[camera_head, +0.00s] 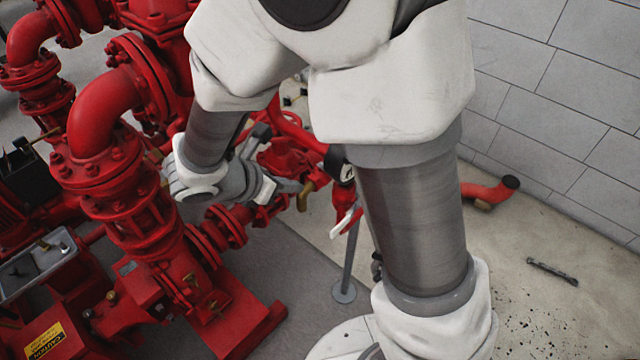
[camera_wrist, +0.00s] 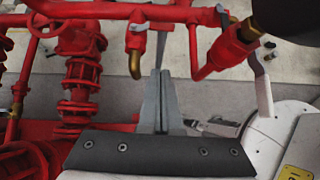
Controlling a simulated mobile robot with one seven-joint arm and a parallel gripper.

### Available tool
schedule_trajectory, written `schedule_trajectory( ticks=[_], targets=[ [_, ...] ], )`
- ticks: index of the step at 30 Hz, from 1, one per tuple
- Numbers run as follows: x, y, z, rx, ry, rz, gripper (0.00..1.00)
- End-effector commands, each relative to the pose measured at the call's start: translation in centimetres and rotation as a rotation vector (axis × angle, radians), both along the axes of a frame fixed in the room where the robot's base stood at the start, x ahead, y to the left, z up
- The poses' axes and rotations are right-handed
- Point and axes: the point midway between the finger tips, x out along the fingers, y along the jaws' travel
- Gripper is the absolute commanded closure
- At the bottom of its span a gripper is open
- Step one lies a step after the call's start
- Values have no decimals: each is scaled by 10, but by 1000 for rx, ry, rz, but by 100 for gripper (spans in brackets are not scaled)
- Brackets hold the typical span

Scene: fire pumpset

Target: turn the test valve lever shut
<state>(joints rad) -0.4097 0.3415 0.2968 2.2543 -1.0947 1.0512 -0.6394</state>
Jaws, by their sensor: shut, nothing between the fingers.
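My gripper (camera_wrist: 159,74) is shut and empty, its two grey fingers together and pointing up in the wrist view. A thin grey bar (camera_wrist: 161,46) shows just beyond the fingertips, beside a red valve body with a brass outlet (camera_wrist: 135,63). It may be the test valve lever; I cannot tell whether the fingers touch it. In the head view my gripper (camera_head: 292,186) is beside a brass outlet (camera_head: 305,195) below the red pipework. The lever cannot be clearly made out there.
A red fitting (camera_wrist: 212,58) hangs right of the fingers in the wrist view. Red pump pipework (camera_head: 105,110) crowds the left of the head view.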

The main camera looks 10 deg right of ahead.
Motion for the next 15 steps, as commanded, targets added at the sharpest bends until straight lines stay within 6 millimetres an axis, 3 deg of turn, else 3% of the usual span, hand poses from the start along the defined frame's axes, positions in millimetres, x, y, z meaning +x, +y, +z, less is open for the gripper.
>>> schedule_trajectory(
  ticks=[15],
  targets=[
    [37, -59, -72, 1, 5, -5, 100]
  ],
)
